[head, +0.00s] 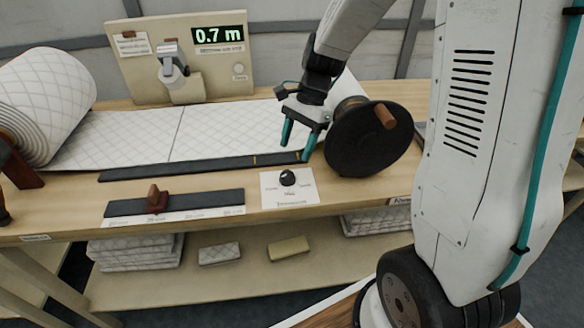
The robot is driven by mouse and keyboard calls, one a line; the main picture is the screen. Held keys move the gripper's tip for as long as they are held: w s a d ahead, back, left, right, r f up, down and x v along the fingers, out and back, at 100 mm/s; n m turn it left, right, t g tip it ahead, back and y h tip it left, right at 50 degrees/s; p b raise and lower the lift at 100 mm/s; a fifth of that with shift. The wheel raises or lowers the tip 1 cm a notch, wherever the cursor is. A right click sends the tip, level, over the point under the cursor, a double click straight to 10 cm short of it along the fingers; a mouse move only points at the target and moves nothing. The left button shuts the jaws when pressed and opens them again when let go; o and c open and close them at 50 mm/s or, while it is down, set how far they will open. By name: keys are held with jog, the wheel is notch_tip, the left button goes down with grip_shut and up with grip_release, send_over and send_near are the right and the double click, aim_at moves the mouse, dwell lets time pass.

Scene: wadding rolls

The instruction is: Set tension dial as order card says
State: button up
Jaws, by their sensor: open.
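The tension dial is a small black knob (288,178) on a white plate (305,196) at the table's front edge. The print around it is too small to read, and I cannot tell its setting. A small card (132,44) is clipped to the upright board at the back left; it may be the order card, but its writing is not legible. My gripper (298,147) is open and empty, with teal fingers pointing down. In the picture it is just above and behind the dial, apart from it.
A black crank wheel (365,145) with a wooden handle stands close to the right of my gripper. Quilted wadding (215,130) lies across the table from a large roll (45,100). A slider (157,198) sits front left. The board's display (218,35) reads 0.7 m.

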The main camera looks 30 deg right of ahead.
aim_at(288, 174)
jog(key=x, duration=0.7)
jog(key=shift+a+f, duration=0.1)
jog(key=shift+f, duration=0.1)
jog(key=shift+s, duration=0.1)
jog(key=c, duration=1)
